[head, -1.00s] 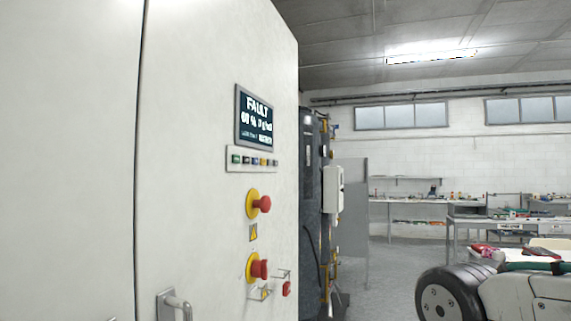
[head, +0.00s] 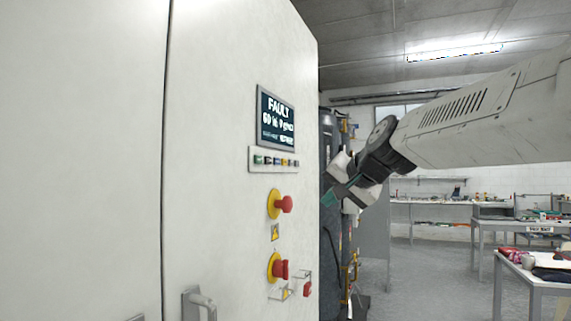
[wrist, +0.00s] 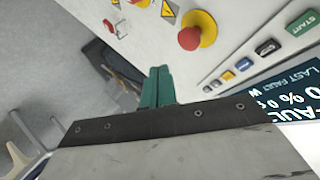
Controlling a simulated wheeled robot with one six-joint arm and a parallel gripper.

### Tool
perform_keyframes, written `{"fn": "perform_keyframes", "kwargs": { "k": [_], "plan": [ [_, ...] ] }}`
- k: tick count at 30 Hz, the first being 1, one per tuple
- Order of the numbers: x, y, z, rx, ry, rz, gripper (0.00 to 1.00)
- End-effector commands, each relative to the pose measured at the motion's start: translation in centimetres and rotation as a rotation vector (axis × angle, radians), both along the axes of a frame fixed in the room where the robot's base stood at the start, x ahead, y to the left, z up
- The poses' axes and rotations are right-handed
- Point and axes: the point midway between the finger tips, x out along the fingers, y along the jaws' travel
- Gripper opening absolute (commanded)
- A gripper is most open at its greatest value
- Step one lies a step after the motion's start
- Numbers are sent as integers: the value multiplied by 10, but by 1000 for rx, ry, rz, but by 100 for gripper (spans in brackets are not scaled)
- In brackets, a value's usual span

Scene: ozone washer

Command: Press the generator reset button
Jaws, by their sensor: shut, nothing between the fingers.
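The white cabinet (head: 235,90) has a dark display (head: 275,121) reading FAULT. Below it is a strip of small coloured buttons (head: 273,160). In the wrist view the green button (wrist: 305,23) reads START, followed by black (wrist: 267,47), blue (wrist: 243,63) and yellow (wrist: 228,75) ones; I cannot read which is reset. Below the strip are a red mushroom button (head: 284,204) on yellow, a second red knob (head: 279,269) and a small red part under a clear guard (head: 307,289). My gripper (head: 329,198), with teal fingers (wrist: 158,86), is shut and empty, right of the panel, apart from the buttons.
A cabinet handle (head: 198,304) sticks out at lower left. Dark tanks and pipes (head: 334,240) stand behind the cabinet. A cluttered table (head: 545,276) is at right, with benches behind. Open floor (head: 430,270) lies between.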

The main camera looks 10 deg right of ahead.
Motion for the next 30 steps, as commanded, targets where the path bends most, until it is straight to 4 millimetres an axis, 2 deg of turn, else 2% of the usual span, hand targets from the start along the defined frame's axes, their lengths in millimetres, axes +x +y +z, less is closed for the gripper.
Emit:
{"fn": "perform_keyframes", "kwargs": {
  "k": [1,3,6,9,13,23,30],
  "plan": [
    [24,-6,18,43,-48,-35,0],
    [48,-13,42,101,-110,-80,0],
    [74,-23,67,164,-179,-130,0],
    [88,-30,82,205,-221,-160,0],
    [94,-33,90,224,-241,-175,0],
    [95,-32,89,223,-240,-173,0],
    [107,-15,88,220,-238,-171,0]
  ]
}}
